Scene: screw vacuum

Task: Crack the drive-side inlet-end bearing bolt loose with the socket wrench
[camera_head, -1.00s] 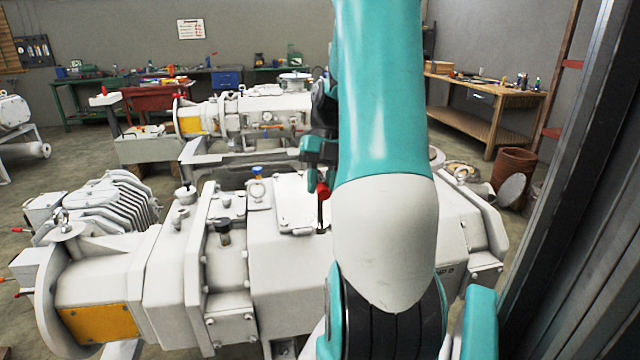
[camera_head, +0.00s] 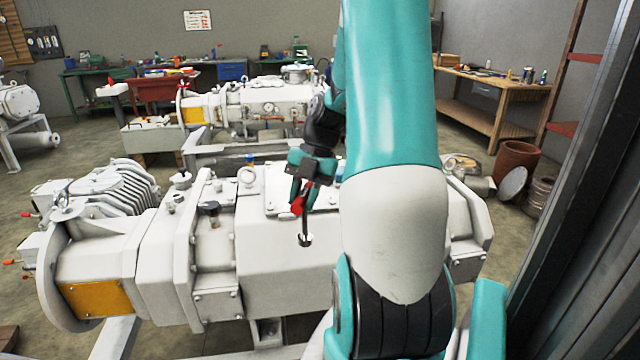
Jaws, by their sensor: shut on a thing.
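My gripper (camera_head: 304,190) is shut on a tool with a red part (camera_head: 298,207) and a dark shaft (camera_head: 305,228), which looks like the socket wrench. The tool points down at the top of the large white vacuum pump (camera_head: 275,285). Its lower end is at a small round spot on the pump's top front edge; I cannot tell whether it touches or sits on a bolt. The inlet-end bearing bolt cannot be made out for certain. My arm covers the right part of the pump.
An orange panel (camera_head: 97,299) marks the pump's left end. A second white machine (camera_head: 262,110) stands behind. A wooden workbench (camera_head: 495,90) is at the back right, with a brown bin (camera_head: 515,165) near it. Dark framing (camera_head: 585,215) closes off the right side.

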